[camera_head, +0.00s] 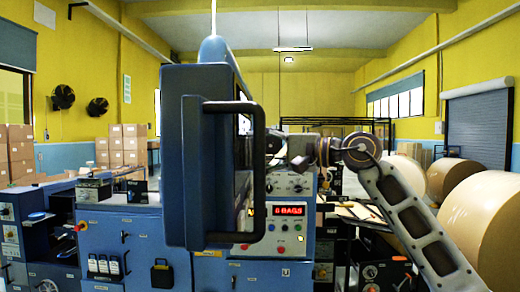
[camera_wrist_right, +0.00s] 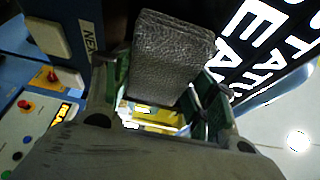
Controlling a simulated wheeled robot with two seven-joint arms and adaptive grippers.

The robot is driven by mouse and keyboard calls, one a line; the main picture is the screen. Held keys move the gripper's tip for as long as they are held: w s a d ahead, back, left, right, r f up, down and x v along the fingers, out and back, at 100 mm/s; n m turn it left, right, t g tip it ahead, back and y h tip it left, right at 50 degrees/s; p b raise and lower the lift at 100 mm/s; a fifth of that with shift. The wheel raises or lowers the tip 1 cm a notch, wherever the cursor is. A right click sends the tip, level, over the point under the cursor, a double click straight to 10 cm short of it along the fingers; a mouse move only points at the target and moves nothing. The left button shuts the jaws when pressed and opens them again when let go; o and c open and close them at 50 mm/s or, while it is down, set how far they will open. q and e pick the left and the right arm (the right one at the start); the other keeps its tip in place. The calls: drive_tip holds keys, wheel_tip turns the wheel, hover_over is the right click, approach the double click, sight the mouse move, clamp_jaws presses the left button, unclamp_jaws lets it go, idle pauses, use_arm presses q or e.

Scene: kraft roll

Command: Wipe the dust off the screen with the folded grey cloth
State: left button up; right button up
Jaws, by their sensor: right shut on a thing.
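My right gripper (camera_head: 273,143) is at the screen's right side in the head view, partly hidden by a handle. The folded grey cloth (camera_wrist_right: 170,55) is between its two fingers in the wrist view, and the gripper is shut on it. The cloth is close to the screen; I cannot tell whether they touch. No dust can be made out. My left gripper is not in view.
A black handle (camera_head: 258,175) projects near my right gripper. Large kraft rolls (camera_head: 490,215) stand at the right, and stacked cartons (camera_head: 125,145) at the back left.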

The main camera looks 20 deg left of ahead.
drive_tip(key=shift+w+a+p, duration=0.2)
drive_tip(key=shift+w+p, duration=0.1)
drive_tip(key=shift+w, duration=0.25)
drive_tip(key=shift+w+a+p, duration=0.15)
drive_tip(key=shift+w+p, duration=0.1)
drive_tip(key=shift+w, duration=0.25)
drive_tip(key=shift+w, duration=0.15)
drive_tip(key=shift+w+a+p, duration=0.25)
drive_tip(key=shift+w+p, duration=0.15)
drive_tip(key=shift+w, duration=0.4)
drive_tip(key=shift+w+a+p, duration=0.25)
drive_tip(key=shift+w+p, duration=0.1)
drive_tip(key=shift+w, duration=0.4)
drive_tip(key=shift+s+b, duration=0.1)
drive_tip(key=shift+b, duration=0.2)
drive_tip(key=s+b, duration=0.1)
drive_tip(key=s+d+b, duration=0.1)
drive_tip(key=s+b, duration=0.1)
drive_tip(key=shift+s, duration=0.1)
